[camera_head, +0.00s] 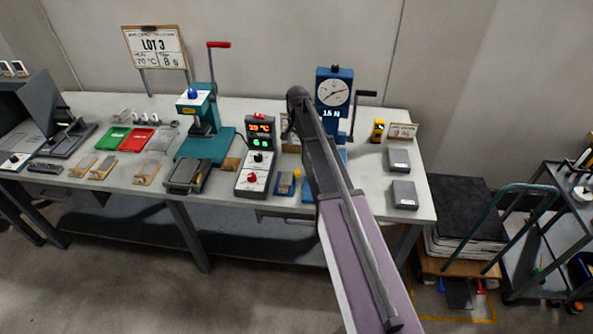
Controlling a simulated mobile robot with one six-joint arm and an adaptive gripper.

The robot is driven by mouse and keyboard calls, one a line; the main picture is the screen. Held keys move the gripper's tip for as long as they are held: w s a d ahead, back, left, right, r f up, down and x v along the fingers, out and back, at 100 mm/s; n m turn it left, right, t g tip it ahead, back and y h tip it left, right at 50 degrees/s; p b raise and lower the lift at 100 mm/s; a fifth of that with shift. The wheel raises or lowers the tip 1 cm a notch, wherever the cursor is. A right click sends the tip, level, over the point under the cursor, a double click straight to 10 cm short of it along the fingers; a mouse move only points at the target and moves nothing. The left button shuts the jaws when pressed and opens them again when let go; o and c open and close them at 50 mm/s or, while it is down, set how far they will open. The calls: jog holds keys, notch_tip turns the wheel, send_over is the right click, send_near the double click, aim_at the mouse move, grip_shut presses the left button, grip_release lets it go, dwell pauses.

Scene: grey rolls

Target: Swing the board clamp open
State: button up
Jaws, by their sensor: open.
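No part is clearly readable as the board clamp. A small blue fixture (285,185) with a grey-brown top and a yellow tip stands near the front edge of the bench, just left of my arm, and may be it. Whether its clamp is open or shut is too small to tell. A dark low box-like fixture (187,175) sits further left in front of the green press. My arm runs from the bottom right up to a dark rounded end above the bench. No gripper fingers can be made out, and the arm hides part of the bench behind it.
The white bench (425,205) also holds a teal press (208,145) with a red-handled lever, a controller with displays (257,155), a dial gauge stand (333,95), coloured trays and grey blocks (404,195). A dark stack (470,215) and a cart stand at right.

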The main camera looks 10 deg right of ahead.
aim_at(297, 170)
jog(key=shift+f, duration=0.2)
notch_tip(297, 170, down, 13)
jog(key=b, duration=1.3)
jog(key=shift+f+b, duration=0.15)
jog(key=shift+b, duration=0.15)
grip_shut()
